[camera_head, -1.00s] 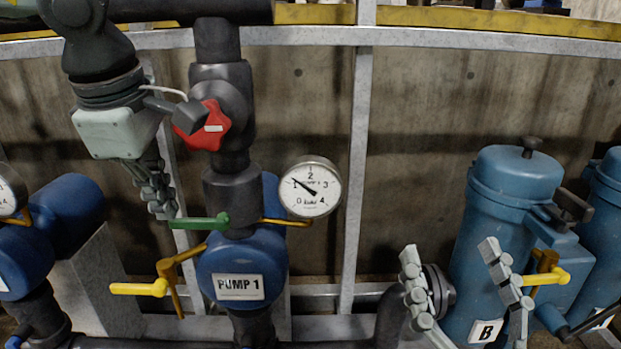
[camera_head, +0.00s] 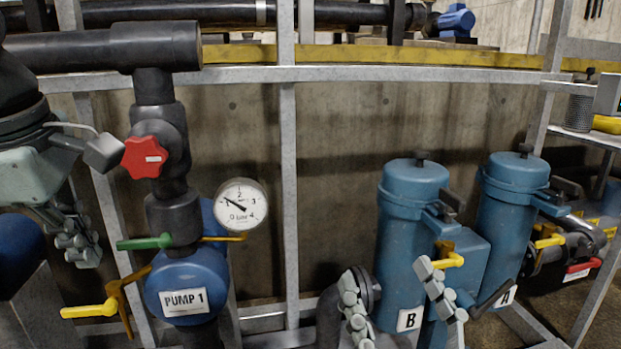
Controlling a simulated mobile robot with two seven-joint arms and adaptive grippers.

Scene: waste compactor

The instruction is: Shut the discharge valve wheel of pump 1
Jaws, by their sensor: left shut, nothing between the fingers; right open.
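The red valve wheel (camera_head: 144,157) sits on the dark vertical pipe (camera_head: 172,135) above the blue pump 1 (camera_head: 186,278), which bears a "PUMP 1" label. My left gripper (camera_head: 82,250) hangs at the left, below and left of the wheel, apart from it. Its fingers are shut and hold nothing. A grey block on my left arm reaches close to the wheel's left edge; whether it touches I cannot tell. My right gripper (camera_head: 400,310) is open and empty at the lower middle right, in front of the blue filter housings.
A pressure gauge (camera_head: 240,205) stands right of the pump pipe. A green lever (camera_head: 146,242) and a yellow lever (camera_head: 90,310) stick out left near the pump. Blue filter B (camera_head: 400,240) and filter A (camera_head: 505,220) stand at right. A grey upright (camera_head: 289,180) stands between.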

